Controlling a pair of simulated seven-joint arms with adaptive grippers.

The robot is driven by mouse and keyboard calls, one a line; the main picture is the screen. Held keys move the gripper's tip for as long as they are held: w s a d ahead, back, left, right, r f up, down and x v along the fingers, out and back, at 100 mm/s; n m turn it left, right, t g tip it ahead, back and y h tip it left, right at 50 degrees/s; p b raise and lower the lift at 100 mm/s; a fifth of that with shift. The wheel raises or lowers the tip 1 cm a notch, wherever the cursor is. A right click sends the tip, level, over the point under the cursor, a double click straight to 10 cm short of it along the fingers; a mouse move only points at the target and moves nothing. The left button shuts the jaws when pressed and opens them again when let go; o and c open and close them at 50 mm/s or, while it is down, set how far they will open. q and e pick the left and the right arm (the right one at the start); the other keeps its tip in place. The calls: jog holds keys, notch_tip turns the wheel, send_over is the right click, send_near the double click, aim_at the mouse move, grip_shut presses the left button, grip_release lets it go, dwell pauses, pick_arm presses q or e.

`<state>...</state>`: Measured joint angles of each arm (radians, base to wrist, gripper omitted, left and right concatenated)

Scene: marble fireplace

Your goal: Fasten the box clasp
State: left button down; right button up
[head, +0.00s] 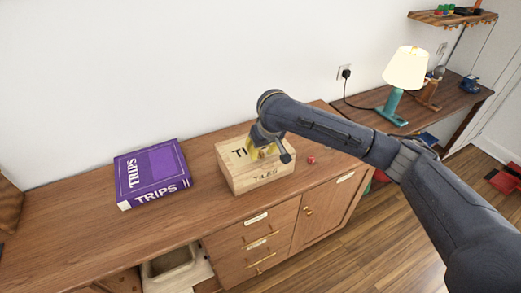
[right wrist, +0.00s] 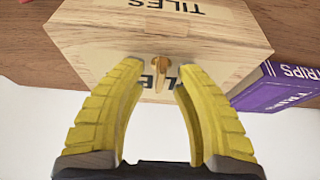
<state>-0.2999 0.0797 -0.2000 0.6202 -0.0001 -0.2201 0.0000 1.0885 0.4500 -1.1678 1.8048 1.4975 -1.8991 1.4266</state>
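A pale wooden box (head: 235,182) marked TILES sits on the wooden cabinet top, and its lid looks closed. My right gripper (head: 262,153) is over the box's top and hides part of the lettering. In the right wrist view the box (right wrist: 225,35) appears upside down. A small brown clasp (right wrist: 160,66) shows on it near the fingertips. My right gripper (right wrist: 159,72) has its yellow fingers apart, one on each side of the clasp, with visible gaps. Whether a finger touches the box is unclear. My left gripper is not in view.
A purple TRIPS book (head: 152,173) lies left of the box and also shows in the right wrist view (right wrist: 285,85). A small red cube (head: 311,160) lies right of the box. A teal lamp (head: 392,105) stands farther right. Cabinet top between book and box is clear.

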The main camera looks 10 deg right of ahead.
grip_shut()
dwell(0.3)
jog(key=n+y, duration=0.1)
jog(key=n, duration=0.3)
jog(key=shift+g, duration=0.4)
jog(key=n, duration=0.2)
jog(key=n+g+y, duration=0.1)
jog(key=n, duration=0.2)
jog(key=shift+g+y, duration=0.3)
jog(key=n+g, duration=0.1)
jog(key=n, duration=0.3)
jog(key=shift+n+g, duration=1.2)
jog(key=shift+n, duration=1.4)
